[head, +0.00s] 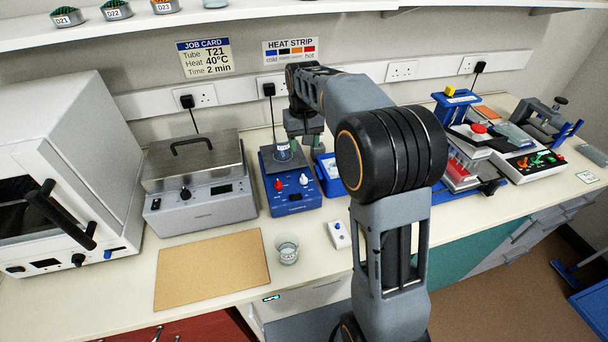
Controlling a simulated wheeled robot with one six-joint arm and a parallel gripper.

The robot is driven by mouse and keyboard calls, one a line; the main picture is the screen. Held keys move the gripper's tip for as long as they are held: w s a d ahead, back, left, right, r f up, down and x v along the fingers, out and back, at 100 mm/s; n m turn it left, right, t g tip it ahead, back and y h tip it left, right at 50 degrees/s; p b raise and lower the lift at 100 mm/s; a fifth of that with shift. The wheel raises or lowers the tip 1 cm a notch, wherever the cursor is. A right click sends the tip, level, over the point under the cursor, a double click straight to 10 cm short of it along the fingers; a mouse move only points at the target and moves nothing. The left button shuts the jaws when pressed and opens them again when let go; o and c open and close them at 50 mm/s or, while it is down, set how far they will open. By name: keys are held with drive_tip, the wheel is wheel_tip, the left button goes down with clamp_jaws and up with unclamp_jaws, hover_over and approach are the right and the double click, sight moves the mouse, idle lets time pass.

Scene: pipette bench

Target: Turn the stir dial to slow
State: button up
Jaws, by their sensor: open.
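A blue stirrer hotplate (291,201) stands on the bench in the middle of the head view. Its front panel has a red dial (279,184) on the left and a white dial (304,180) on the right. The labels and dial settings are too small to read, so I cannot tell which is the stir dial. A small glass vessel (283,152) with a label stands on its dark top plate. My gripper (305,139) is open, pointing down beside the vessel at the back right of the plate, behind the dials; whether it touches the vessel is unclear.
A grey lidded bath (200,205) stands left of the hotplate. A blue container (330,184) sits close on its right, partly hidden by my arm. A glass beaker (288,250), a small white device (339,234) and a tan board (212,268) lie in front.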

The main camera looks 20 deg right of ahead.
sight(304, 177)
wheel_tip(304, 177, down, 14)
drive_tip(key=shift+r+p, duration=0.25)
drive_tip(key=shift+p, duration=0.55)
drive_tip(key=shift+c, duration=0.3)
drive_tip(key=c, duration=0.9)
drive_tip(key=shift+o, duration=0.2)
drive_tip(key=shift+w, duration=0.1)
